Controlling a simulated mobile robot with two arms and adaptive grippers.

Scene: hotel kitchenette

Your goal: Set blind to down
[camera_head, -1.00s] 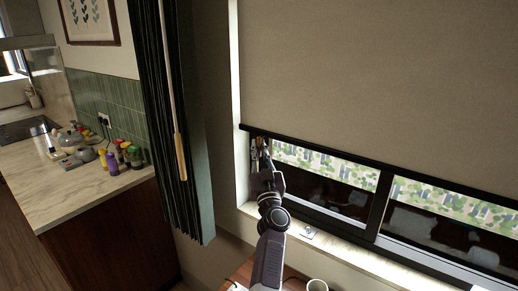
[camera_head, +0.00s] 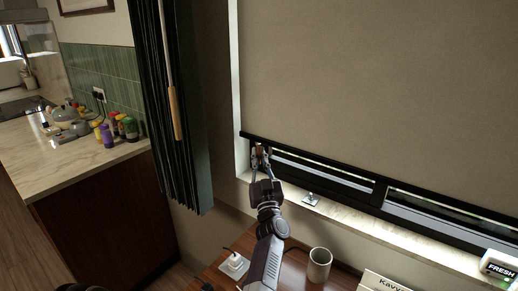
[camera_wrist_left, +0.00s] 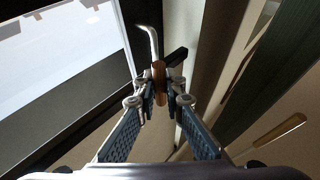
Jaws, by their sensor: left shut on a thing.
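The beige roller blind (camera_head: 375,85) covers most of the window in the head view. Its black bottom bar (camera_head: 400,181) hangs a little above the sill, with only a thin strip of glass showing below. My left gripper (camera_head: 260,151) is at the left end of that bar. In the left wrist view, my left gripper (camera_wrist_left: 160,96) is shut on a small brown pull handle (camera_wrist_left: 159,80) with a pale hooked piece (camera_wrist_left: 149,42) above it. The black end of a bar (camera_wrist_left: 176,57) is close beside the handle. My right gripper is not in view.
A dark curtain (camera_head: 178,110) with a wooden-handled wand (camera_head: 175,113) hangs left of the window. Below are the pale sill (camera_head: 345,214) and a wooden table with a cup (camera_head: 319,264), a socket block (camera_head: 234,265) and a name card (camera_head: 380,282). A counter (camera_head: 85,160) stands left.

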